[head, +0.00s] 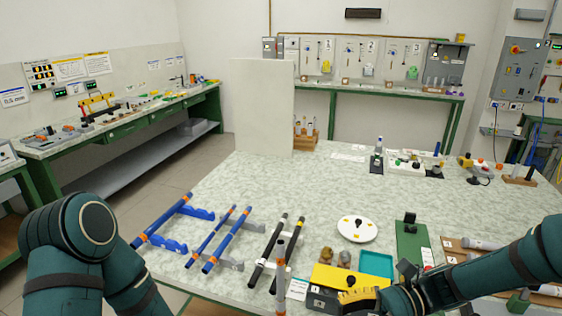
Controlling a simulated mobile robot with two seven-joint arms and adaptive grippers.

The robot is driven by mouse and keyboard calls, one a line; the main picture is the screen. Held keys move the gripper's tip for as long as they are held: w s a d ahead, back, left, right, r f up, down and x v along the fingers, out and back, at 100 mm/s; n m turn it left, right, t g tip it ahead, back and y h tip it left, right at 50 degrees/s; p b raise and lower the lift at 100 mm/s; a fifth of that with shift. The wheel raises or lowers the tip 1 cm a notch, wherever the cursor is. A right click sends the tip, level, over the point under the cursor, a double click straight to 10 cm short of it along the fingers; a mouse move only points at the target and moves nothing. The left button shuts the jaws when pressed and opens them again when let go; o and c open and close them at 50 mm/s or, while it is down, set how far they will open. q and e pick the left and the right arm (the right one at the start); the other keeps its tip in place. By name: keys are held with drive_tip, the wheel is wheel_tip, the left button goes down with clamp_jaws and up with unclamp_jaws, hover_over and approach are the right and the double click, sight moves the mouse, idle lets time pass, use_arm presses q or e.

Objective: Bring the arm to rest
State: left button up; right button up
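My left arm (75,235) bends at the lower left, and its gripper is outside the picture. My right arm (500,270) reaches in from the right, low over the front of the bench. The dark end of that arm, at my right gripper (398,297), is beside a yellow piece with dark marks (358,299). I cannot make out its fingers or whether it holds anything. Blue and orange-tipped rods (228,253) and black rods (268,255) lie on supports on the bench (300,190).
A white disc (357,229), a teal tray (376,263), a green board (412,241) and a yellow block (340,277) crowd the front. An upright rod (281,270) stands there. A white panel (262,108) rises at the back. The bench's middle is clear.

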use_arm(q)
drive_tip(key=shift+w+f, duration=0.15)
drive_tip(key=shift+w, duration=0.35)
use_arm(e)
wheel_tip(320, 180, down, 30)
drive_tip(key=a+n+t+h, duration=0.2)
drive_tip(key=n+t+h, duration=0.4)
drive_tip(key=n+h, duration=0.6)
drive_tip(key=shift+a+n, duration=0.15)
drive_tip(key=shift+n, duration=0.55)
